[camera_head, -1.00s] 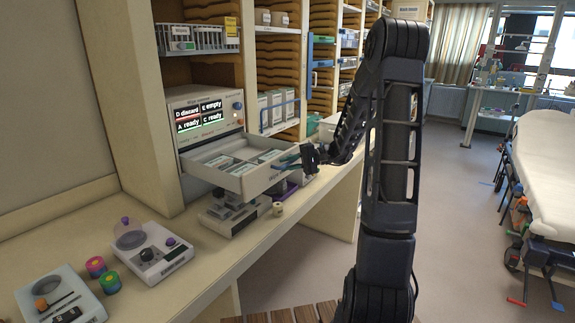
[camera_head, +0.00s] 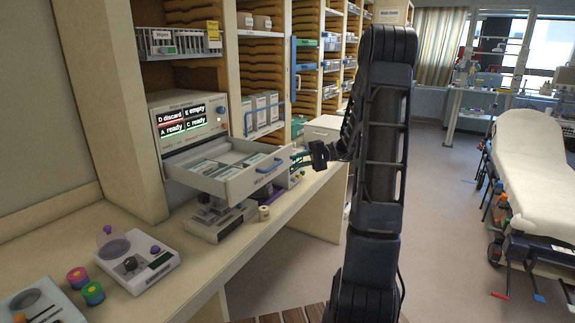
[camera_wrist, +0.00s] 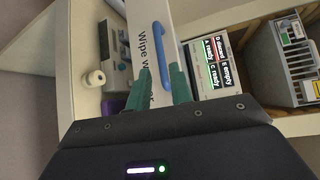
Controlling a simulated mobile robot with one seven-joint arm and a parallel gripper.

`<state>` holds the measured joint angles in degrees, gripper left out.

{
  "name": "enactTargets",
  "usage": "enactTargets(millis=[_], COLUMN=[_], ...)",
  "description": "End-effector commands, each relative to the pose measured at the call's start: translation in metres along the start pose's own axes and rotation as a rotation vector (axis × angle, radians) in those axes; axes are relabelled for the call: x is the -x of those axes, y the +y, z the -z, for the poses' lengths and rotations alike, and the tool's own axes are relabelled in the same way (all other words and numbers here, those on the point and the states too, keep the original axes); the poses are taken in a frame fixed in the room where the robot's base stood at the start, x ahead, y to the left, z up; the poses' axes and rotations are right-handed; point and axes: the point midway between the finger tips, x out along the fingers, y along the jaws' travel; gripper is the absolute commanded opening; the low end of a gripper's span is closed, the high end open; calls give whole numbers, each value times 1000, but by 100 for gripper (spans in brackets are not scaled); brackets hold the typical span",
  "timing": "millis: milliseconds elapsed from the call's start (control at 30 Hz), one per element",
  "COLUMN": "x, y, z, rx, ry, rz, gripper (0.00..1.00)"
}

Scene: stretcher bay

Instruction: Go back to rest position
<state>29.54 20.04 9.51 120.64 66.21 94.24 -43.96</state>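My gripper (camera_head: 306,158) is in front of the pulled-out drawer (camera_head: 221,187) of the wipe warmer, a little to the right of its blue handle (camera_head: 269,166). In the wrist view my gripper's two teal fingers (camera_wrist: 160,75) stand apart with nothing between them. The drawer's white front and the blue handle (camera_wrist: 160,42) show beyond the fingertips, with no contact visible. The drawer holds several white packs.
The warmer's display (camera_head: 190,118) reads D discard, E empty, A ready, C ready. Devices and small coloured pots (camera_head: 92,292) stand on the counter (camera_head: 200,275). A small cream roll (camera_head: 264,213) is near its edge. A white-covered stretcher (camera_head: 535,175) stands right; floor between is clear.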

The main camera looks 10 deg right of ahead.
Motion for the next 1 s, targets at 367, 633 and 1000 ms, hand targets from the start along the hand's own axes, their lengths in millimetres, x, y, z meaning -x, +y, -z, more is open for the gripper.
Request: enactTargets(millis=[367,633,1000], x=[10,2,-37], y=[0,-5,-20], z=[0,-10,-86], rx=[-1,-5,-26], ry=[0,-15,-65], rz=[0,-47,-402], gripper=[22,22,22])
